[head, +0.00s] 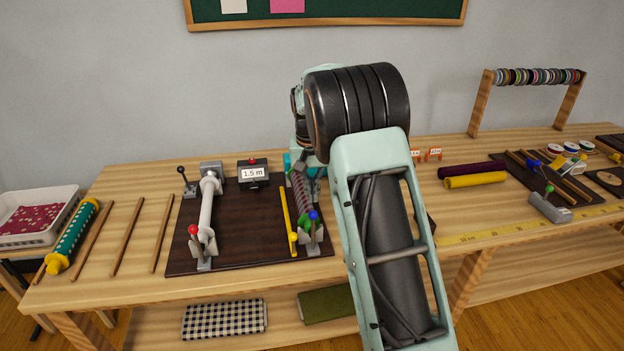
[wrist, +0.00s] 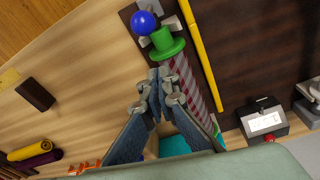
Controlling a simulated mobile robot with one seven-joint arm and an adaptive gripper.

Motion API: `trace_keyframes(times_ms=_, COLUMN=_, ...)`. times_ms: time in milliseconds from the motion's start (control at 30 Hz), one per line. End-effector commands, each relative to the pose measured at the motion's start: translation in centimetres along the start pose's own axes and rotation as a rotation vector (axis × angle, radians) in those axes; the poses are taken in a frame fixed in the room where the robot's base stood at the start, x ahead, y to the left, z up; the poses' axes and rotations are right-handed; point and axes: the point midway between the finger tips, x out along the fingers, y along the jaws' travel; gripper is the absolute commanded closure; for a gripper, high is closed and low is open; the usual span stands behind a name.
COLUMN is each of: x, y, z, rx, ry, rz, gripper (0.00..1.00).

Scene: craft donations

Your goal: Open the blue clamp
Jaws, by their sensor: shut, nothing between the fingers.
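The blue clamp shows as a blue ball knob (head: 313,215) on grey metal parts at the front right of the dark board. In the wrist view its blue knob (wrist: 145,22) is at the top, beside the green end cap of a striped roll. I cannot tell clearly whether the clamp is shut. The red-and-grey striped roll (wrist: 190,80) runs back from the clamp. My gripper (wrist: 158,85) is shut and empty, its fingertips together beside the roll and apart from the blue knob in the picture.
The dark board (head: 250,250) also bears a yellow bar (head: 288,220), a red-knobbed clamp (head: 193,230) with a pale roller, and a display box (head: 253,174). A teal roll (head: 75,235) and thin rods lie left. Yellow and maroon rolls (head: 475,180) lie right.

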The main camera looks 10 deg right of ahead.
Motion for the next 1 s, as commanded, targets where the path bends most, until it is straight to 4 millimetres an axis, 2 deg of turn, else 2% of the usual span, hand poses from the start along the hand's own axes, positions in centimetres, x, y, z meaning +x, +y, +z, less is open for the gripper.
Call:
trace_keyframes(times_ms=33, x=1.3, y=0.1, z=0.1, rx=0.001, ry=-0.004, rz=0.001, gripper=1.00)
trace_keyframes(times_ms=67, x=1.4, y=0.0, z=0.2, rx=0.000, ry=-0.002, rz=0.000, gripper=1.00)
trace_keyframes(times_ms=133, x=0.6, y=0.0, z=1.1, rx=-0.001, ry=0.002, rz=-0.001, gripper=1.00)
trace_keyframes(times_ms=433, x=-0.1, y=0.1, z=3.5, rx=-0.001, ry=0.001, rz=0.001, gripper=1.00)
trace_keyframes(times_ms=1000, x=-0.1, y=0.0, z=3.7, rx=0.000, ry=0.006, rz=0.000, gripper=1.00)
